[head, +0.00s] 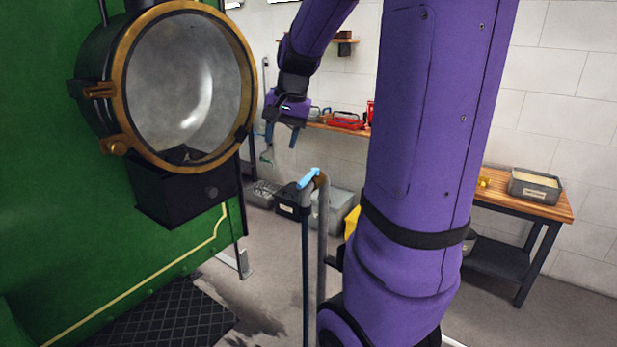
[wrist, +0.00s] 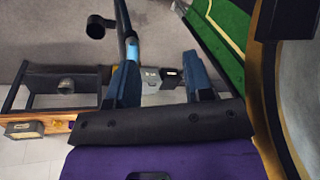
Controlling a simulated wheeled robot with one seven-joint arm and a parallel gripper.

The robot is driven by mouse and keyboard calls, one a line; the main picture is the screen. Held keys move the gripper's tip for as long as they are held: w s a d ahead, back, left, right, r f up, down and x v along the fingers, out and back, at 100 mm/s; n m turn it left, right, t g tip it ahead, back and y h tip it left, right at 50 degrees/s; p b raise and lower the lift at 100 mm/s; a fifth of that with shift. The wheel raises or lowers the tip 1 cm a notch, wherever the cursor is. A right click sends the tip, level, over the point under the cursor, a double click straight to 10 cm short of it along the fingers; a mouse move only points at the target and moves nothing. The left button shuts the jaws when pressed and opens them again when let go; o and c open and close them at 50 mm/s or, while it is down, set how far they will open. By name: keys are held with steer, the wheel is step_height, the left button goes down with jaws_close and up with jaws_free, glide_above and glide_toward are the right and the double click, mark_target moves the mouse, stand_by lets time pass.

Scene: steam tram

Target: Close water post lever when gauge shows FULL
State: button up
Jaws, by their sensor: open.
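A thin grey water post (head: 322,250) stands upright in the middle of the head view, with a dark hose or pipe beside it. A light-blue piece (head: 309,178), which looks like its lever, sits tilted at the top; it also shows in the wrist view (wrist: 132,50), by the left finger. My gripper (head: 281,135) is open and empty, above and to the left of the post top in the head view. Its two dark blue fingers (wrist: 160,64) are spread in the wrist view. Whether a finger touches the lever I cannot tell. No gauge face can be made out.
A green tram body (head: 50,190) with a large brass-rimmed lamp (head: 185,85) stands close on the left. A wooden bench (head: 545,205) holds a grey bin (head: 535,186) at right. Grey crates (head: 335,210) stand behind the post. My purple arm hides the middle.

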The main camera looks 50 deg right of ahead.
mark_target(305, 179)
steer(key=d+f+m, duration=0.4)
steer(key=d+f, duration=0.1)
steer(key=d, duration=0.7)
steer(key=shift+g, duration=0.4)
steer(key=w+f, duration=0.1)
steer(key=f, duration=0.6)
steer(key=w+f, duration=0.1)
steer(key=f, duration=0.2)
steer(key=shift+w+a+f, duration=0.2)
steer(key=shift+w+f, duration=0.1)
steer(key=shift+c, duration=0.5)
jaws_close()
